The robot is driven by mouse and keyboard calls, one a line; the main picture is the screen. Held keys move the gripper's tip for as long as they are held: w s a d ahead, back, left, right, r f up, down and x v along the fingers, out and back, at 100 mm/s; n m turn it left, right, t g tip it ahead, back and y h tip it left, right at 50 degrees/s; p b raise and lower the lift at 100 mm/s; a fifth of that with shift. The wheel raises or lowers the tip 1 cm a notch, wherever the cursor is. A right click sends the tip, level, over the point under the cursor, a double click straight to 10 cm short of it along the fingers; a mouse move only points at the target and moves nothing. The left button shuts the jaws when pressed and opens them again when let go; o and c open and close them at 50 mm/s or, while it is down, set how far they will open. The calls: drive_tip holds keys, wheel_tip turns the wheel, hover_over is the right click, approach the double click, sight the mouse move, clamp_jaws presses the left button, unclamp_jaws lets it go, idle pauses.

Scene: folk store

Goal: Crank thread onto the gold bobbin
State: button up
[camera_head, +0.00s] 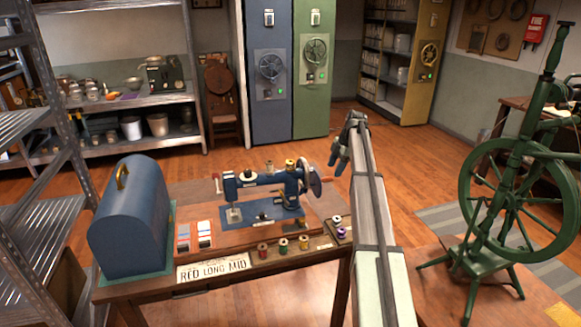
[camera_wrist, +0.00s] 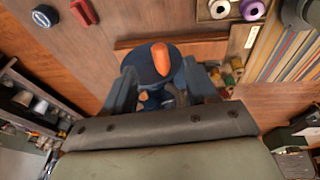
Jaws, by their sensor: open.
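A blue sewing machine (camera_head: 265,185) stands on a wooden table. Its dark handwheel (camera_head: 314,181) is on the right, with an orange crank handle (camera_head: 326,178). A gold spool (camera_head: 290,164) sits on top of the machine, and another gold-toned spool (camera_head: 303,242) stands in the front row. I cannot tell which is the gold bobbin. My gripper (camera_head: 340,152) is above and right of the handwheel. In the wrist view my gripper (camera_wrist: 161,86) is open, its fingers either side of the orange handle (camera_wrist: 160,58) in the picture. Contact cannot be told.
A red spool (camera_head: 262,249), green spool (camera_head: 283,245) and purple spool (camera_head: 342,233) stand at the table's front. A green spinning wheel (camera_head: 520,200) stands at right.

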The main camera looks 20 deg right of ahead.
drive_tip(key=v, duration=0.4)
idle(0.3)
drive_tip(key=shift+f, duration=0.1)
